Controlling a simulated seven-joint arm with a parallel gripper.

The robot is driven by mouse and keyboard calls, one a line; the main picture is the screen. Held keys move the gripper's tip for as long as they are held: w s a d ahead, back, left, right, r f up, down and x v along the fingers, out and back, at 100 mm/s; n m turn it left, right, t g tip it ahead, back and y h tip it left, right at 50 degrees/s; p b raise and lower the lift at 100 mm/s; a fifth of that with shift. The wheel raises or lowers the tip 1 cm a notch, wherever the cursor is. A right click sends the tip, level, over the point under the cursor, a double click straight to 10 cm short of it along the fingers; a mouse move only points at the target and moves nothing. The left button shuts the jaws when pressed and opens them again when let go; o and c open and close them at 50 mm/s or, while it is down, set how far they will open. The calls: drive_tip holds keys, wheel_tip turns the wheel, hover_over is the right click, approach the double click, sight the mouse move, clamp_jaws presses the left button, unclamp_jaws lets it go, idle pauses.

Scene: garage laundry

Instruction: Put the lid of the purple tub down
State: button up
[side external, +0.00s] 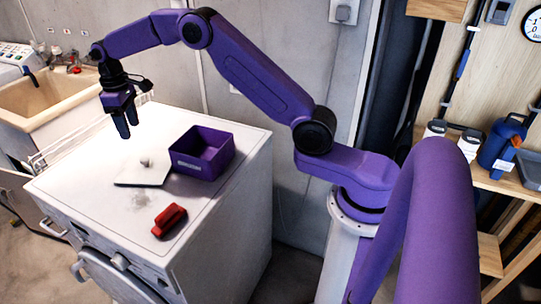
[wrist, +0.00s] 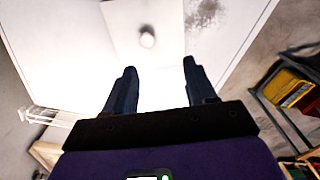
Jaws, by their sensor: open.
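The purple tub (side external: 210,166) stands upright and open-topped on the white washing machine, with a pale label on its front wall. Its lid (side external: 150,177), a pale square plate with a small round knob (side external: 145,161), lies on the machine top just left of the tub. My gripper (side external: 127,128) is above and left of the lid, pointing down, with its fingers apart and nothing between them. In the wrist view the lid (wrist: 166,18) and knob show beyond the open fingers (wrist: 160,78). The tub is not visible there.
A red brush-like object (side external: 169,221) and a grey smudge (side external: 140,201) are on the white machine top (side external: 95,190), near its front edge. A sink (side external: 40,97) and a white wire rack (side external: 60,150) are at left. The machine's left area is clear.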

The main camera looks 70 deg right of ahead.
drive_tip(key=s+a+r+n, duration=0.25)
drive_tip(key=s+a, duration=0.25)
drive_tip(key=s, duration=0.6)
drive_tip(key=s+a+r+n, duration=0.1)
drive_tip(key=s+a+r, duration=0.25)
drive_tip(key=s, duration=0.65)
drive_tip(key=s+d+f+n, duration=0.1)
drive_tip(key=s+d+n, duration=0.1)
drive_tip(key=s, duration=1)
drive_tip(key=s+d+f+n, duration=0.2)
drive_tip(key=s+d, duration=0.3)
drive_tip(key=s, duration=0.8)
drive_tip(key=shift+d+f, duration=0.15)
drive_tip(key=shift+d, duration=0.1)
